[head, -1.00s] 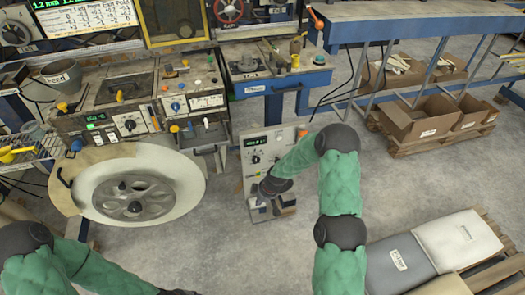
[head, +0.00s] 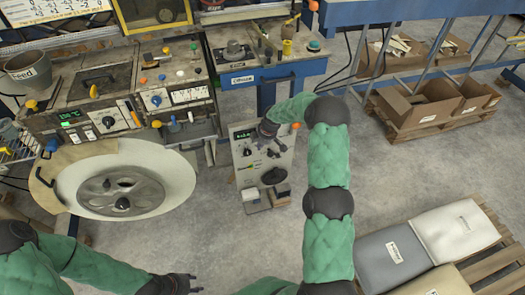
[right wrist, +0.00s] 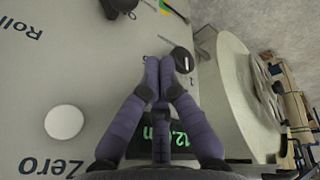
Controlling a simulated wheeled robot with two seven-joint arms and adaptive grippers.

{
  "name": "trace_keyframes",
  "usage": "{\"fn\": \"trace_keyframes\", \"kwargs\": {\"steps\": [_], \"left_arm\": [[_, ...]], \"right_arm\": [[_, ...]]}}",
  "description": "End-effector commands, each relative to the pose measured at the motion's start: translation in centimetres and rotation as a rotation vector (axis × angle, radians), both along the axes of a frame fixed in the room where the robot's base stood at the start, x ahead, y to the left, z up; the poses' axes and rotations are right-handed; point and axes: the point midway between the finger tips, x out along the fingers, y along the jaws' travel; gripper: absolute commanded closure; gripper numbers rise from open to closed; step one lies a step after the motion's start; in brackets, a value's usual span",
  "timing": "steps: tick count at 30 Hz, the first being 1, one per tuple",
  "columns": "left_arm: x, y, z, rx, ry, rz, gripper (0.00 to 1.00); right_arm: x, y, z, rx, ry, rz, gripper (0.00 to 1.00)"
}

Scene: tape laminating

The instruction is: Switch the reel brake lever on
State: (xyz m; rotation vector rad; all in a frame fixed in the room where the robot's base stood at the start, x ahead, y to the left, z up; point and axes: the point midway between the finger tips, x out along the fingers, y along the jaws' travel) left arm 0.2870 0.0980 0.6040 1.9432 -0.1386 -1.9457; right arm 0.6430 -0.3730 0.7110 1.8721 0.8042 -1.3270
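A white control panel (head: 262,163) with a display, black knobs and small controls stands on the floor right of the large reel (head: 123,190). I cannot tell which small control is the reel brake lever. My right gripper (head: 264,131) is at the panel's upper part. In the right wrist view its fingers (right wrist: 162,68) are together at the tips, with nothing seen between them. A black knob with a white mark (right wrist: 183,61) lies just beyond the tips, and part of the display (right wrist: 178,135) shows behind the fingers. My left gripper (head: 194,283) is open and empty at the bottom, above the floor.
The machine bench (head: 100,95) with many knobs stands behind the reel. A blue bench (head: 265,72) is behind the panel. Cardboard boxes (head: 420,108) on a pallet are at right, and sacks (head: 455,232) lie on a pallet at lower right. The floor between is clear.

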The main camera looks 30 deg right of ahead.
Motion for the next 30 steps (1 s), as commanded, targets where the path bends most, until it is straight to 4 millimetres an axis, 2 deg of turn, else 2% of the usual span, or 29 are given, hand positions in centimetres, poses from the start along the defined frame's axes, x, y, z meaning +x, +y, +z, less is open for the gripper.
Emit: {"fn": "trace_keyframes", "kwargs": {"steps": [18,24,30], "left_arm": [[0.0,0.0,-4.0,0.000,0.000,0.000,0.60],[0.0,0.0,-4.8,0.000,0.000,0.000,0.60],[0.0,0.0,-5.2,0.000,0.000,0.000,0.60]], "right_arm": [[2.7,1.0,-9.6,0.001,0.002,0.000,1.00],[1.3,-0.8,-8.3,0.001,-0.002,-0.003,1.00],[0.5,-1.8,-7.7,0.000,-0.001,-0.001,1.00]]}}
